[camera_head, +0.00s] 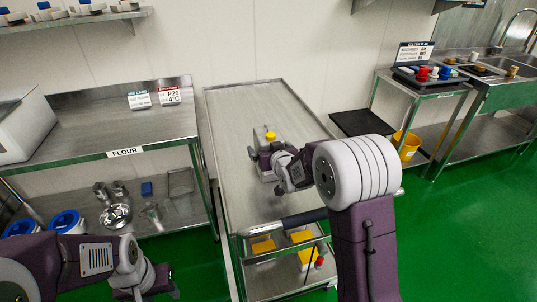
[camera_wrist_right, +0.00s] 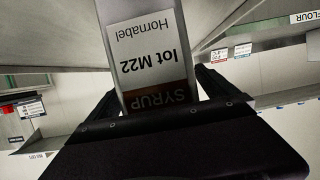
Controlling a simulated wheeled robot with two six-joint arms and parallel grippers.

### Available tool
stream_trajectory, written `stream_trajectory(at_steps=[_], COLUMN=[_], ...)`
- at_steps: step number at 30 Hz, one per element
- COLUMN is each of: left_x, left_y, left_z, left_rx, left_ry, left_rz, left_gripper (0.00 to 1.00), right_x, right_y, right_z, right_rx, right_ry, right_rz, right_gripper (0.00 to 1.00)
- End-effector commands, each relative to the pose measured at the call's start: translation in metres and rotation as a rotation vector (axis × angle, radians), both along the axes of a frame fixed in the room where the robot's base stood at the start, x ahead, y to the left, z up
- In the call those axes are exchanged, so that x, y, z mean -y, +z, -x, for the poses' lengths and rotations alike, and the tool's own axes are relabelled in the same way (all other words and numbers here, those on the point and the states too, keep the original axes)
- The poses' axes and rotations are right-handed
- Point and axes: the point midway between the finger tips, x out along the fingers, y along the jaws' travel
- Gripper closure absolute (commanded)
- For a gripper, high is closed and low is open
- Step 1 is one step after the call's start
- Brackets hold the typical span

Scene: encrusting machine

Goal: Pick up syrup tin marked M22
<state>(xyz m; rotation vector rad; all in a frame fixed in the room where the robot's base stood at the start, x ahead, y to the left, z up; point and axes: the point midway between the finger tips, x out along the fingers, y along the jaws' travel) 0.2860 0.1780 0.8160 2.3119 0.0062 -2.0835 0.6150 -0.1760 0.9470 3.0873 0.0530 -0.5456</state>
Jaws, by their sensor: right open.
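The syrup tin (camera_head: 270,136) stands on the top of the steel cart (camera_head: 236,115), its yellow cap showing above my right gripper (camera_head: 267,162), which hides most of its body. In the right wrist view the tin's label (camera_wrist_right: 150,55) appears upside down and reads "SYRUP", "lot M22" and "Hornabel". My right gripper (camera_wrist_right: 160,92) is open, with a dark finger on each side of the tin. Whether the fingers touch it I cannot tell. My left gripper (camera_head: 150,288) is low at the left, away from the cart; its jaw opening is unclear.
The cart's top is otherwise clear. Its lower shelf holds yellow items (camera_head: 303,237) and a bottle with a red cap (camera_head: 319,261). The flour table (camera_head: 125,152) stands at the left. A side table with a tray of coloured caps (camera_head: 430,75) and a yellow bucket (camera_head: 407,147) are at the right.

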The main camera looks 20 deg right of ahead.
Motion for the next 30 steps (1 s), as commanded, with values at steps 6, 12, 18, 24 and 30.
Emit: stream_trajectory(at_steps=[6, 12, 18, 24, 30], left_x=[0.0, 0.0, 0.0, 0.0, 0.0], left_y=[0.0, 0.0, 0.001, 0.01, 0.017], left_z=[0.0, 0.0, 0.0, 0.0, 0.0], left_rx=[0.0, 0.0, 0.0, 0.0, 0.0], left_ry=[0.0, 0.0, 0.0, 0.0, 0.0], left_rz=[0.0, 0.0, 0.0, 0.0, 0.0], left_gripper=[0.52, 0.52, 0.52, 0.52, 0.52], right_x=[0.0, 0.0, 0.0, 0.0, 0.0], right_y=[0.0, 0.005, 0.007, 0.044, 0.084], right_z=[0.0, -0.001, -0.001, -0.001, -0.001], right_rx=[0.0, 0.011, 0.011, 0.017, 0.016], right_ry=[0.0, 0.0, 0.0, 0.0, 0.0], right_rz=[0.0, 0.0, 0.0, -0.002, -0.001], right_gripper=[0.59, 1.0, 1.0, 1.0, 1.0])
